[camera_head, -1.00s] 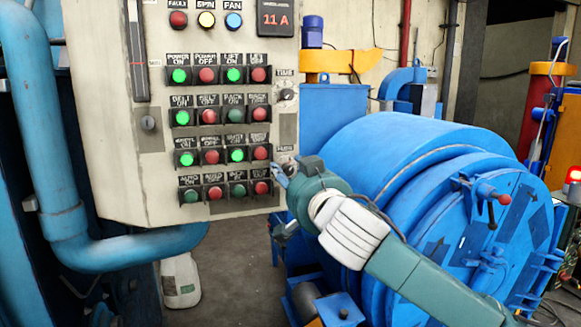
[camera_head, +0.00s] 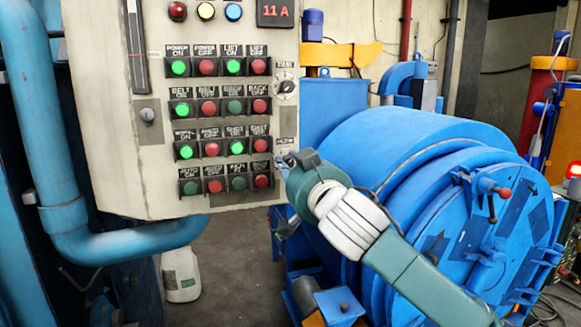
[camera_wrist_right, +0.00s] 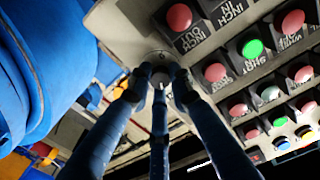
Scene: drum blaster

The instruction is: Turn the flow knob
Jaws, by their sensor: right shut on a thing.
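The flow knob (camera_wrist_right: 160,78) is mostly hidden between the fingers of my right gripper (camera_wrist_right: 160,75) in the right wrist view. A pale round plate shows behind the fingertips. The fingers are closed in around the knob. In the head view, my right gripper (camera_head: 287,161) is at the right edge of the control panel (camera_head: 110,120), just below the FLOW label (camera_head: 286,141). The knob itself is covered by the gripper there. My left gripper is not in view.
Rows of red and green buttons lie left of my right gripper. The time knob (camera_head: 287,86) is above it. A large blue drum machine (camera_head: 400,150) stands close on the right, behind my right arm. A thick blue pipe (camera_head: 50,130) runs at the left.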

